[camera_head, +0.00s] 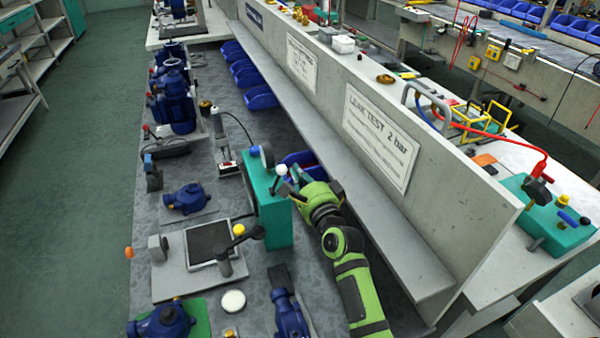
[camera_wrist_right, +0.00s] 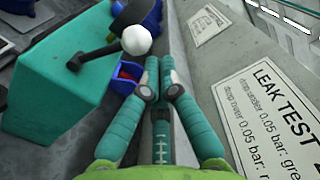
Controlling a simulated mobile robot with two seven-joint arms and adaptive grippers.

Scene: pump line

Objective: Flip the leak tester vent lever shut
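The leak tester is a teal box (camera_head: 268,212) on the grey bench, close to the low dividing wall. Its vent lever (camera_wrist_right: 95,53) is a dark rod ending in a white ball knob (camera_wrist_right: 137,39), and it sticks out over the box's edge. The white knob also shows in the head view (camera_head: 281,169). My right gripper (camera_wrist_right: 160,65) has its teal fingertips together with nothing between them. In the head view the right gripper (camera_head: 296,184) is beside the tester's right side, near the lever. The knob appears just left of the fingertips in the wrist view. My left gripper is not in view.
A wall sign reading LEAK TEST 2 bar (camera_head: 381,136) is to the right of my arm. A blue bin (camera_head: 305,162) sits behind the tester. A test plate (camera_head: 203,262) and blue pumps (camera_head: 187,199) lie to its left. A long shelf (camera_head: 375,240) runs along the wall.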

